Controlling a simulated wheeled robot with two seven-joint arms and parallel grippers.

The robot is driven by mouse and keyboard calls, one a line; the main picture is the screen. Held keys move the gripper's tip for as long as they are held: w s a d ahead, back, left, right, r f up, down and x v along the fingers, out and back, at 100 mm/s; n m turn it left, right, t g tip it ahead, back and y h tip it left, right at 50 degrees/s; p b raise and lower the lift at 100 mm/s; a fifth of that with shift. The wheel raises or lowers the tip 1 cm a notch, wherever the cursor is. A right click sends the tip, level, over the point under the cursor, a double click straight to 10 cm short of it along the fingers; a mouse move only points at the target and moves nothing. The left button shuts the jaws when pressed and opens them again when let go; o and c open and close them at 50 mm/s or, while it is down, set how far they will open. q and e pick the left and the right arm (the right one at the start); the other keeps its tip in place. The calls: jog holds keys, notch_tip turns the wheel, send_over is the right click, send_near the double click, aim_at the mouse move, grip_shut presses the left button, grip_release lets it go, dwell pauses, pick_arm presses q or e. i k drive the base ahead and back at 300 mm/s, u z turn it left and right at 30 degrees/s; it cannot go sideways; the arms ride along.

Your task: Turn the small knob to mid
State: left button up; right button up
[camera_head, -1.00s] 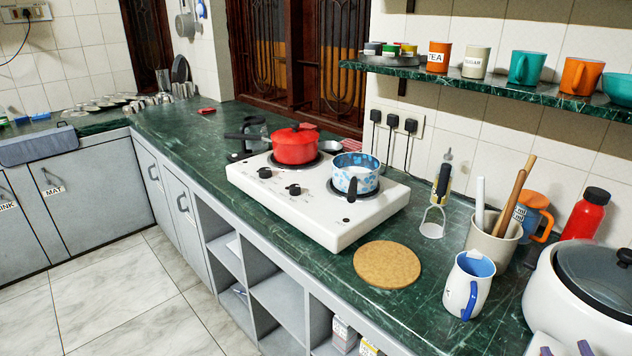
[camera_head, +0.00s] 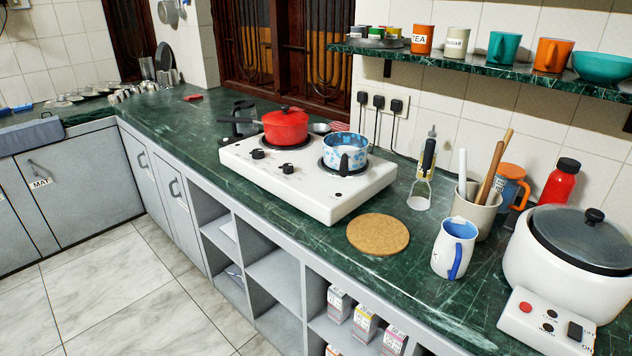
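A white two-burner stove (camera_head: 325,208) sits on the green counter. Two black knobs show on its top near the front edge: a left knob (camera_head: 257,154) and a right knob (camera_head: 288,168). They look alike in size, and I cannot tell which is the small one or read their settings. A red lidded pot (camera_head: 286,128) is on the left burner and a blue patterned pan (camera_head: 340,150) is on the right burner. Neither of my grippers is in view.
Right of the stove are a cork mat (camera_head: 378,235), a white mug (camera_head: 455,248), a utensil holder (camera_head: 472,213) and a white cooker (camera_head: 560,265) with a button panel. A mug shelf (camera_head: 470,68) hangs above. Open cubbies (camera_head: 275,275) are below; the floor (camera_head: 120,290) is clear.

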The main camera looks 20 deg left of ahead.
aim_at(287, 168)
jog(key=k, duration=0.3)
jog(key=u, duration=2.25)
jog(key=i, duration=1.65)
jog(key=z, duration=2.1)
